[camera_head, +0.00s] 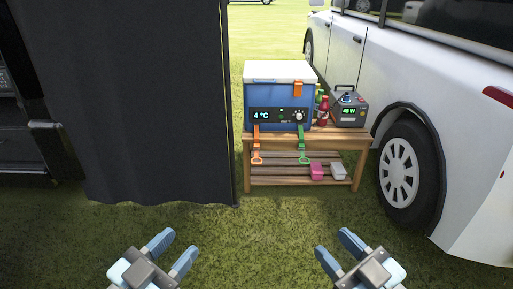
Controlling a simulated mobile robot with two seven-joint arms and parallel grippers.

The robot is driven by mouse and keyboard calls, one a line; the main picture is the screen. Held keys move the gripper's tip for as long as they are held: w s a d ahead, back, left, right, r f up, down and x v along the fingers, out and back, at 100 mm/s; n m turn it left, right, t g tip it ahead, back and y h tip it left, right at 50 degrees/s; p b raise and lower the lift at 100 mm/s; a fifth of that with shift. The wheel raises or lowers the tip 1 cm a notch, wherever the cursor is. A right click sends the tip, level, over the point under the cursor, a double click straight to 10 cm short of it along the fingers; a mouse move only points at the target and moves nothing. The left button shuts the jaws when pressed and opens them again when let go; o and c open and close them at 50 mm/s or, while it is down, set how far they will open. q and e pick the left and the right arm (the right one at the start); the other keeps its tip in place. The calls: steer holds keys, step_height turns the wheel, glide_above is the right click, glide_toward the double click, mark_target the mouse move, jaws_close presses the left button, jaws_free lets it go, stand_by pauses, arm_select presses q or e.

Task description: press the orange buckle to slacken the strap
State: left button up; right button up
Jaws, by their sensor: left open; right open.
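A blue cooler box (272,100) with a white lid stands on a wooden bench ahead of me. An orange strap (256,140) hangs down its front at the left and ends in an orange buckle-like loop (257,160). A green strap (302,142) hangs to its right. Another orange piece (298,88), like a latch, sits at the lid's edge on the upper right. Which orange part is the press buckle is too small to tell. My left gripper (182,241) and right gripper (332,241) are open and empty over the grass, well short of the bench.
A dark curtain (150,110) stands left of the bench (247,165). A white van (430,90) stands close on the right. A grey power unit (348,108) and red and green bottles (322,112) are beside the cooler. Pink (317,172) and white boxes lie below. Grass in front is clear.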

steer(key=shift+c, duration=1.1)
steer(key=shift+r+p, duration=0.3)
steer(key=shift+p, duration=0.2)
steer(key=c, duration=0.3)
steer(key=s+r+m+p, duration=0.1)
steer(key=r+p, duration=0.1)
steer(key=p, duration=0.1)
steer(key=s+r+m+p, duration=0.1)
steer(key=r+m+p, duration=0.1)
steer(key=p, duration=0.2)
steer(key=a+r+m+t+p, duration=0.1)
steer(key=r+p, duration=0.2)
steer(key=p, duration=0.1)
steer(key=shift+s+a+r+m+h, duration=0.1)
steer(key=shift+s+m+h, duration=0.2)
steer(key=shift+s, duration=0.1)
jaws_close()
arm_select(q)
steer(key=s+d+r+n+t+p, duration=0.1)
steer(key=s+r+n, duration=0.2)
steer(key=r+n, duration=0.2)
step_height(320, 180, up, 3)
steer(key=shift+s+d+n+y, duration=0.2)
steer(key=shift+n+y, duration=0.1)
steer(key=shift+y, duration=0.1)
arm_select(e)
steer(key=shift+s+r+m, duration=0.1)
steer(key=shift+s+m, duration=0.2)
steer(key=shift+m, duration=0.2)
